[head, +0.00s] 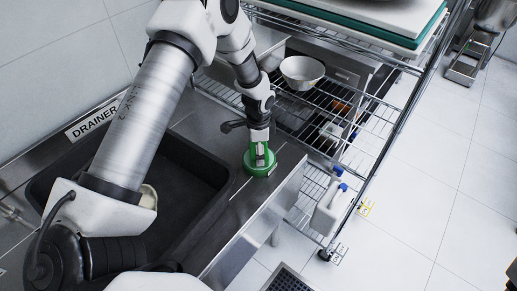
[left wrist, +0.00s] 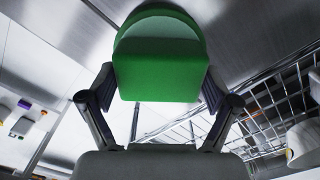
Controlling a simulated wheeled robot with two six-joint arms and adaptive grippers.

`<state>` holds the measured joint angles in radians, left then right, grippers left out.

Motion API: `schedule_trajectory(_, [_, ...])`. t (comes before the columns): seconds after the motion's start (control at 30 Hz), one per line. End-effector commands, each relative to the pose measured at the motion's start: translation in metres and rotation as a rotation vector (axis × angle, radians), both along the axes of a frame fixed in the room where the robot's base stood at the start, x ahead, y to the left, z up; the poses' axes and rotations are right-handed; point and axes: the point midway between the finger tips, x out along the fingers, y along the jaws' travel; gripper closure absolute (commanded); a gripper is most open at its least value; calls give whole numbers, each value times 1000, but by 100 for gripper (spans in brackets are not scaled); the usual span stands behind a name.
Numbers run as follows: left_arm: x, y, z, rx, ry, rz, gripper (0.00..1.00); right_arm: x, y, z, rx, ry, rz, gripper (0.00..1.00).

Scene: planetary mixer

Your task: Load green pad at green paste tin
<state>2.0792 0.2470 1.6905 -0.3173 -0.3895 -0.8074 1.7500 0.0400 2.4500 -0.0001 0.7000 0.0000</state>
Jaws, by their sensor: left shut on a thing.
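My left gripper (head: 260,156) points down over the round green paste tin (head: 251,168) on the steel counter beside the sink. In the left wrist view my left gripper (left wrist: 160,82) is shut on a bright green block, the green pad (left wrist: 160,78), with one finger on each side. A rounded green shape, seemingly the paste tin (left wrist: 158,22), shows directly behind the pad. The pad hides where the two meet, so I cannot tell whether they touch. My right gripper is not in view.
A dark sink basin (head: 188,205) lies left of the tin, with a pale object (head: 148,196) partly hidden by my arm. A wire rack (head: 345,110) with a white bowl (head: 302,71) stands behind right. White bottles (head: 327,208) are below. Open floor lies at right.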

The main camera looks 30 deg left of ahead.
Motion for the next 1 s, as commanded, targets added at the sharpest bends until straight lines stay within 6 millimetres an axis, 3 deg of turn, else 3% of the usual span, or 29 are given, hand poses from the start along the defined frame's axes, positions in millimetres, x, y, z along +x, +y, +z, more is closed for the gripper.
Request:
schedule_trajectory(0.47, [-1, 0, 0, 0, 4, 0, 40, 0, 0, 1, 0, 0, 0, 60])
schedule_trajectory(1.0, [-1, 0, 52, 0, 1, 0, 40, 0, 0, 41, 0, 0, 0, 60])
